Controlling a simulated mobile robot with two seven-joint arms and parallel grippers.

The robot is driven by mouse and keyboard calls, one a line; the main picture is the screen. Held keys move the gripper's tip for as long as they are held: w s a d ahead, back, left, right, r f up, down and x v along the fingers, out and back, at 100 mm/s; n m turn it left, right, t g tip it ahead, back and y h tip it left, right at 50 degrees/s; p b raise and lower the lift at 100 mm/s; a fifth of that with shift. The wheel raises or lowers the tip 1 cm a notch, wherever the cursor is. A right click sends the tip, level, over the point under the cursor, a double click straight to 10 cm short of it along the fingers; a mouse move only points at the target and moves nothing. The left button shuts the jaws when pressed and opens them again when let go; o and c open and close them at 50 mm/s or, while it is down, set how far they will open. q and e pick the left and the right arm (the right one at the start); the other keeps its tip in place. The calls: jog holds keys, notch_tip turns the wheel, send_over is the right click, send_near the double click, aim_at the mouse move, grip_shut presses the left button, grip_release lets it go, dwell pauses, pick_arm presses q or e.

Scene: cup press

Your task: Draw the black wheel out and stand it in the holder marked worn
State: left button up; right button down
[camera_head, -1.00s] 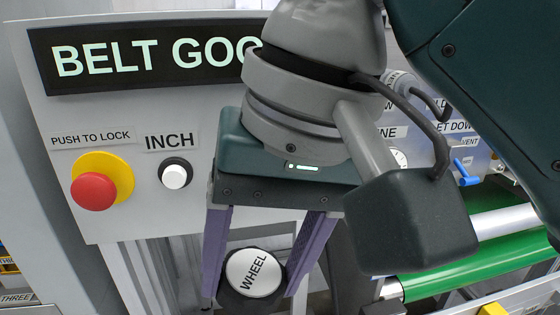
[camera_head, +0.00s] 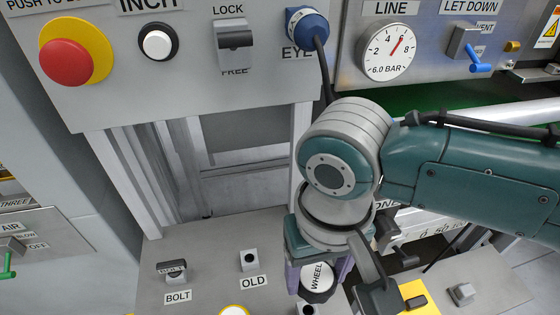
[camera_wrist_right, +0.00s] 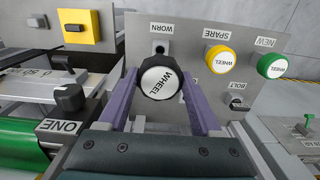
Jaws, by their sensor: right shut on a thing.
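My right gripper (camera_head: 318,290) is shut on the black wheel (camera_head: 317,277), its white face marked WHEEL. In the right wrist view the purple fingers pinch the wheel (camera_wrist_right: 161,84) from both sides. The holder under the label WORN (camera_wrist_right: 159,28) shows just beyond the wheel, a small square block (camera_wrist_right: 160,46) with a dark centre. The wheel looks apart from it, but I cannot tell the height between them. My left gripper is in no view.
A yellow wheel (camera_wrist_right: 220,59) marked SPARE and a green wheel (camera_wrist_right: 271,65) marked NEW sit beside the WORN holder. The panel also carries the OLD post (camera_head: 249,260) and the BOLT knob (camera_head: 171,267). Upright machine posts (camera_head: 301,140) stand behind.

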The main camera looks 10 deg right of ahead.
aim_at(313, 292)
jog(key=shift+r, duration=0.1)
jog(key=shift+r+p, duration=0.1)
jog(key=shift+p, duration=0.25)
notch_tip(313, 292, down, 6)
jog(key=b, duration=0.4)
dwell(1.4)
dwell(0.4)
jog(key=shift+p, duration=0.45)
jog(key=shift+f+b, duration=0.3)
jog(key=shift+f, duration=0.05)
jog(key=shift+f+b, duration=1.35)
jog(key=shift+f, duration=0.35)
